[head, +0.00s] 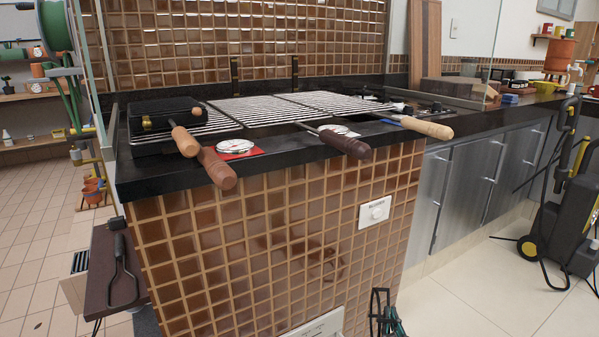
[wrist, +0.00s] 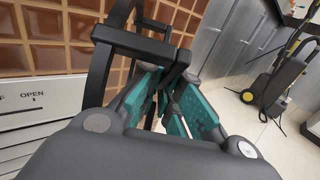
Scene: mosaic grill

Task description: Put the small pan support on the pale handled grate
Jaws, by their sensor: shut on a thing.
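The small pan support (wrist: 140,45), a frame of black bars, is between the teal-padded fingers of my gripper (wrist: 172,90) in the wrist view. My gripper is shut on one of its bars. In the head view the pan support (head: 378,302) shows at the bottom edge, low in front of the tiled counter, with my gripper (head: 388,322) partly cut off below. The pale handled grate (head: 335,102) lies at the right of the grill on the counter top. Its pale wooden handle (head: 428,127) sticks out over the front edge. The grate's bars look bare.
Other grates with a dark brown handle (head: 345,143) and a reddish handle (head: 217,168) lie to the left. A black hinged press (head: 165,112) sits at far left. Round dials (head: 235,147) lie near the counter edge (head: 280,143). A pressure washer (head: 562,220) stands at right. A glass panel stands behind.

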